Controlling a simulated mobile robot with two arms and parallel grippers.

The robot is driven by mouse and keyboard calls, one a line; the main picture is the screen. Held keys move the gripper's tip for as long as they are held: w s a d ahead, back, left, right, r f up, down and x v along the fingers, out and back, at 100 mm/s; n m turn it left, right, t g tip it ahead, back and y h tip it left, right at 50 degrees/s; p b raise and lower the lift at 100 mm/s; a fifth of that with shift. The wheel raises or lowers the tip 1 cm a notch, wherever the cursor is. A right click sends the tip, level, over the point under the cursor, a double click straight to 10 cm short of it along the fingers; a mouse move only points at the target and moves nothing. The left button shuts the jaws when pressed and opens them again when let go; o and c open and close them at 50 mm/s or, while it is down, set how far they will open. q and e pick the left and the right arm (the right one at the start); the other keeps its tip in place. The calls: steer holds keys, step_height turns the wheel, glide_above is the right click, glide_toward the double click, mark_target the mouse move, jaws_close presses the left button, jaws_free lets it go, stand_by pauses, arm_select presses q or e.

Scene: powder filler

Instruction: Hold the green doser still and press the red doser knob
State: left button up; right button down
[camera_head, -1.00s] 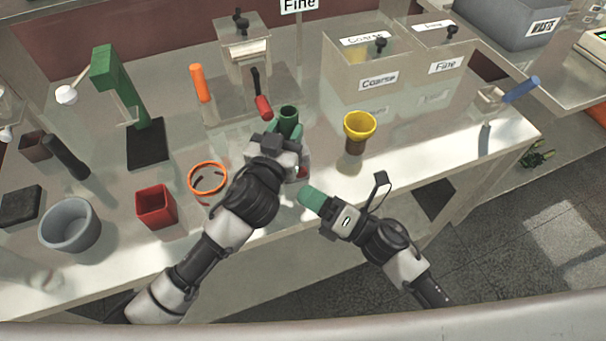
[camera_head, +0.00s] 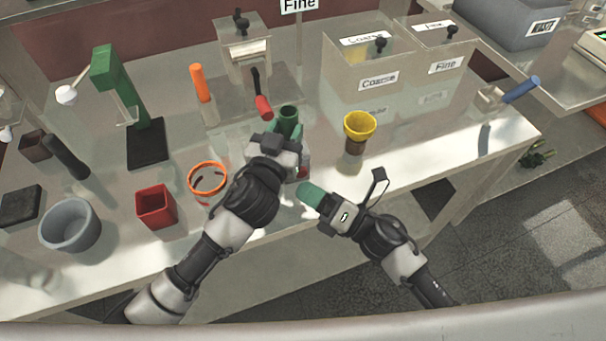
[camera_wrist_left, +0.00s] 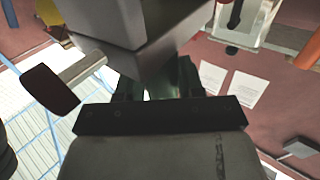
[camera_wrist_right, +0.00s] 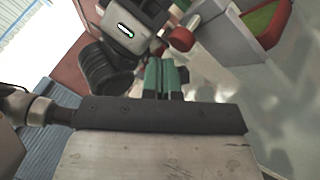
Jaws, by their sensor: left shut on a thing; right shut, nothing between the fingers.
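The green doser (camera_head: 289,114) stands upright near the front middle of the table, partly hidden by my left gripper (camera_head: 283,133), which is shut on it. In the left wrist view a dark red knob (camera_wrist_left: 50,90) on a pale rod sticks out to the left. In the head view only a bit of red (camera_head: 303,172) shows just below my left gripper. My right gripper (camera_head: 309,194) is shut and empty, its green fingertips a little below that red bit. In the right wrist view a red knob (camera_wrist_right: 181,39) is just beyond the fingertips (camera_wrist_right: 164,78); contact is not visible.
A yellow funnel (camera_head: 359,126) stands to the right, and an orange ring (camera_head: 207,178) and red box (camera_head: 156,206) to the left. The table's front edge is near my right gripper.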

steer(key=shift+w+a, duration=0.25)
steer(key=shift+w, duration=0.85)
stand_by(1.0)
steer(key=shift+s, duration=0.1)
steer(key=shift+s+d, duration=0.2)
steer(key=shift+s, duration=0.5)
steer(key=shift+s+d, duration=0.15)
steer(key=shift+s, duration=0.55)
steer(key=shift+s, duration=0.1)
steer(key=s, duration=0.2)
steer(key=s+d, duration=0.1)
steer(key=s, duration=0.1)
steer(key=shift+s+d, duration=0.1)
steer(key=shift+s, duration=0.25)
arm_select(q)
steer(key=o, duration=1.1)
steer(key=shift+s, duration=0.1)
